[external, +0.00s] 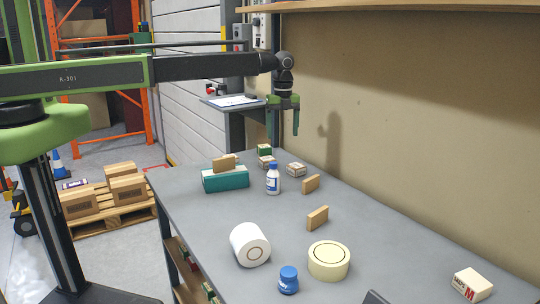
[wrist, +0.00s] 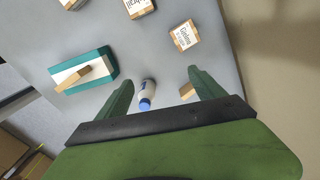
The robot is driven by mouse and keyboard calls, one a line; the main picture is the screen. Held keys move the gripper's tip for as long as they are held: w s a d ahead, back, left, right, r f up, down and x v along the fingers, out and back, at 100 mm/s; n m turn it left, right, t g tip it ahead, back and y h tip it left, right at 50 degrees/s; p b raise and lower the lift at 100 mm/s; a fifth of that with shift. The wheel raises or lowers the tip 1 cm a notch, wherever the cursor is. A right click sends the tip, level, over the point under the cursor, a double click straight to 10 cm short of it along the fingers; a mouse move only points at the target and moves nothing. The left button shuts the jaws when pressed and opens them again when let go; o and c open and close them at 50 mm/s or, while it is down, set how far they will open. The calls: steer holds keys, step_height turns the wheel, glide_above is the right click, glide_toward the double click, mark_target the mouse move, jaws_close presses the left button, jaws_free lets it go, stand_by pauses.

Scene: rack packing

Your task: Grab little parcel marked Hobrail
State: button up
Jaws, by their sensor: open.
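No label that I can make out reads Hobrail. Small parcels with white labelled tops stand at the table's far end in the external view: one (external: 267,161) and, to its right, another (external: 296,169). The wrist view shows two labelled parcels at the top, one cut off by the edge (wrist: 138,8) and one with blurred print (wrist: 184,36). Another small white parcel (external: 473,284) with red print lies at the near right. My gripper (external: 283,128) is open and empty, high above the far end; its fingers also show in the wrist view (wrist: 160,82).
Wooden blocks (external: 311,184) (external: 317,218), a white roll (external: 250,245), a cream tape roll (external: 329,260) and a blue jar (external: 288,280) occupy the table. A wall runs along the right.

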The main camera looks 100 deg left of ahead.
steer(key=n, duration=0.2)
glide_above(266, 158)
steer(key=f+b, duration=1.7)
steer(key=shift+a, duration=0.2)
steer(key=shift+r, duration=0.2)
steer(key=c, duration=1.5)
